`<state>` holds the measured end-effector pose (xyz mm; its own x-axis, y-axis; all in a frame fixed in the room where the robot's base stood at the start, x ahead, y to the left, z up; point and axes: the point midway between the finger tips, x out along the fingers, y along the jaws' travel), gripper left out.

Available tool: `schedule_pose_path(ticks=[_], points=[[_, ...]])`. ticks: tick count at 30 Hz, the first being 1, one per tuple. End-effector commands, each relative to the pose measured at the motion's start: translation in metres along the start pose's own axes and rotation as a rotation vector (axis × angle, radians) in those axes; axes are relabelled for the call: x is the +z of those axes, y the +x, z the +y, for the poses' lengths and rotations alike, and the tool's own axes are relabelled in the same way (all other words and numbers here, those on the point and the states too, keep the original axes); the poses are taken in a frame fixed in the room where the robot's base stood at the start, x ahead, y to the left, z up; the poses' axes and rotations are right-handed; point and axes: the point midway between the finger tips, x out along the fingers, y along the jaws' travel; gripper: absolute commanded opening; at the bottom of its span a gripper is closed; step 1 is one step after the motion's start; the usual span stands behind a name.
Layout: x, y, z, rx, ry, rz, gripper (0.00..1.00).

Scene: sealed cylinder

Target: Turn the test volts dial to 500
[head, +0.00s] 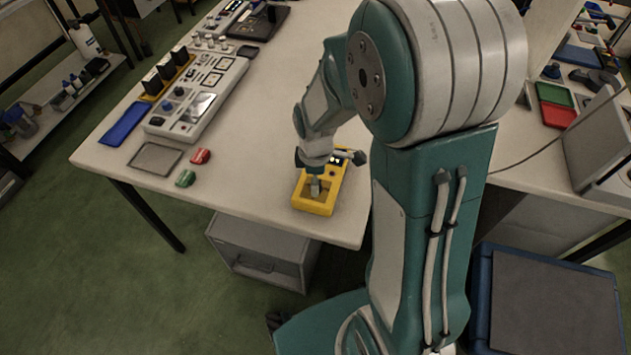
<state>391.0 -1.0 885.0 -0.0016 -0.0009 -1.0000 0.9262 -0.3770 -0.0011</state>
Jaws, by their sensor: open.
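A yellow instrument (318,205) lies on the white table near its front edge. A few small dark and light controls show at its far end. A dial and its markings cannot be made out, as my gripper and wrist cover part of its face. My gripper (315,186) is over the instrument, pointing down at its middle. It is open. The fingers look small and I cannot tell whether they touch anything on the face.
The white table (258,110) is clear left of the instrument, apart from red (200,156) and green (185,178) clips. A grey tray (155,158), blue case (124,124) and control panel (200,100) stand farther left. A grey cabinet (262,250) sits underneath.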

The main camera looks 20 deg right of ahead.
Motion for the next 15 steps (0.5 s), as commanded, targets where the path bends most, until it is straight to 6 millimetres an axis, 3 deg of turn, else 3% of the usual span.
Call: schedule_pose_path(ticks=[5, 13, 14, 15], points=[[0.0001, 0.0148, -0.0002, -0.001, 0.000, 0.000, 0.73], [0.0000, 0.0164, 0.0000, 0.001, 0.000, 0.000, 0.73], [0.0000, 0.0164, 0.0000, 0.001, 0.000, 0.000, 0.65], [0.0000, 0.0163, 0.0000, 0.001, 0.000, 0.000, 0.47]])
